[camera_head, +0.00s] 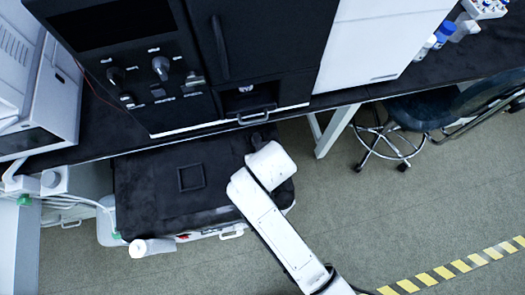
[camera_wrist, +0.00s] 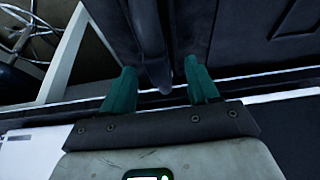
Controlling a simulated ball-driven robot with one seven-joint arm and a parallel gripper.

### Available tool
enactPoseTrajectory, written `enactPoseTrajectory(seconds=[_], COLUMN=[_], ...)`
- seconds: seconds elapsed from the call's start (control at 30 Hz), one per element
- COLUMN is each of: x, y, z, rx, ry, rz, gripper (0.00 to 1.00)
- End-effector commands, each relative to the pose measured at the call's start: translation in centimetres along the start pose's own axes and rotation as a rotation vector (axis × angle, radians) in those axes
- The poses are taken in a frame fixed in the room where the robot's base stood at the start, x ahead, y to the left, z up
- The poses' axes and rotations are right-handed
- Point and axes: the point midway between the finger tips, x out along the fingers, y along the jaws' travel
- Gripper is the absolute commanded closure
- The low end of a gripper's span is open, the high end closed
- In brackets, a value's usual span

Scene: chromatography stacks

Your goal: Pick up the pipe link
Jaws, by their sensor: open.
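In the wrist view, my gripper (camera_wrist: 157,88) is open, its two green fingers set wide apart. A dark, smooth, rod-like piece (camera_wrist: 150,45), which looks like the pipe link, lies between the fingers and reaches up past their tips. A clear gap shows on each side of it, so neither finger visibly touches it. In the head view, a small dark piece (camera_head: 257,140) shows just beyond the white end of my arm, over the black cart top; it seems to be the same piece. My fingers are hidden under the arm there.
The black cart top (camera_head: 145,205) bears a square raised outline (camera_head: 191,178). The black bench (camera_head: 95,130) with the chromatography stack (camera_head: 150,60) overhangs its back edge. A white roll-like object (camera_head: 152,247) is at its front left. A stool (camera_head: 415,112) stands right; the floor there is clear.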

Motion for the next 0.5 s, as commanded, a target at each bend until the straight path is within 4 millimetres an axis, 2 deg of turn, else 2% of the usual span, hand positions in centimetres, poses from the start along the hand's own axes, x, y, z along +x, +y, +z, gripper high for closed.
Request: enactPoseTrajectory(seconds=[0.3,0.5], x=[3.9,4.5], y=[0.3,0.3], z=[-0.1,-0.1], rx=[-0.001,-0.001], ry=[-0.002,-0.001], rz=[0.001,0.000], gripper=[0.40,0.40])
